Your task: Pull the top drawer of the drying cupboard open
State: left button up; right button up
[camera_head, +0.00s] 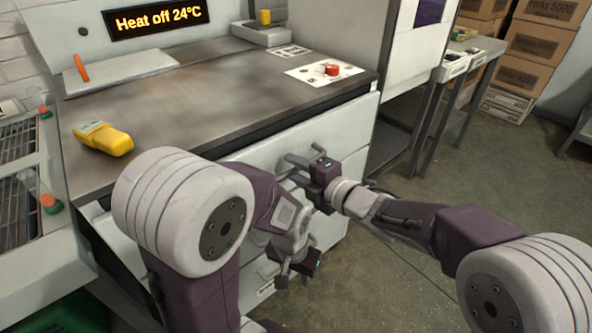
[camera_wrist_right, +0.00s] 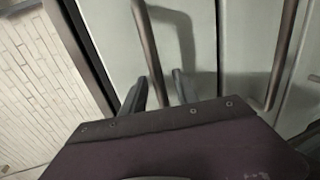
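The drying cupboard (camera_head: 215,95) has a grey metal top and pale drawer fronts. Its top drawer (camera_head: 345,125) looks shut, its front close under the top. In the right wrist view the top drawer's bar handle (camera_wrist_right: 150,50) runs down between the two fingers of my right gripper (camera_wrist_right: 160,92), with a gap visible beside it. My right gripper (camera_head: 296,168) is open at that handle in the head view; contact cannot be made out. My left gripper (camera_head: 294,282) hangs lower before the lower drawers, its fingers apart and empty.
A second bar handle (camera_wrist_right: 282,50) shows in the wrist view. The floor (camera_head: 400,270) to the right is clear.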

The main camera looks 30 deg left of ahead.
jog(key=shift+c, duration=0.4)
grip_shut()
dwell(0.9)
